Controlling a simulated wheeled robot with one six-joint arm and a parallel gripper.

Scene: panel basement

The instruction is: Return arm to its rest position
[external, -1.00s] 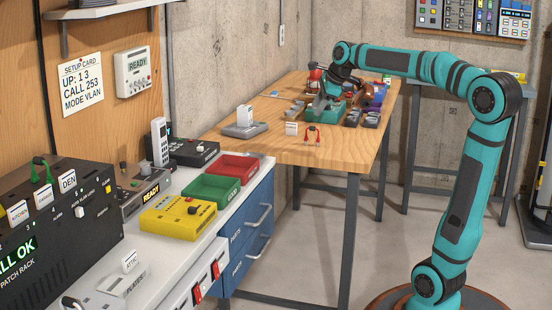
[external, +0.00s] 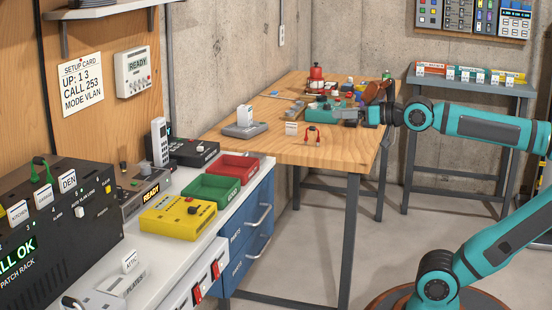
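My arm (external: 490,128) is teal and black and reaches in from the right edge, with its upper part out of the picture. My gripper (external: 345,115) is at the right end of the wooden table (external: 330,153), low over it, pointing left beside the teal tray (external: 318,114). Its fingers are small here, and I cannot tell whether they are open or shut, or whether they touch anything. My round base plate shows at the bottom right.
A white bench at left holds red (external: 233,167) and green (external: 213,188) trays and a yellow box (external: 178,217).

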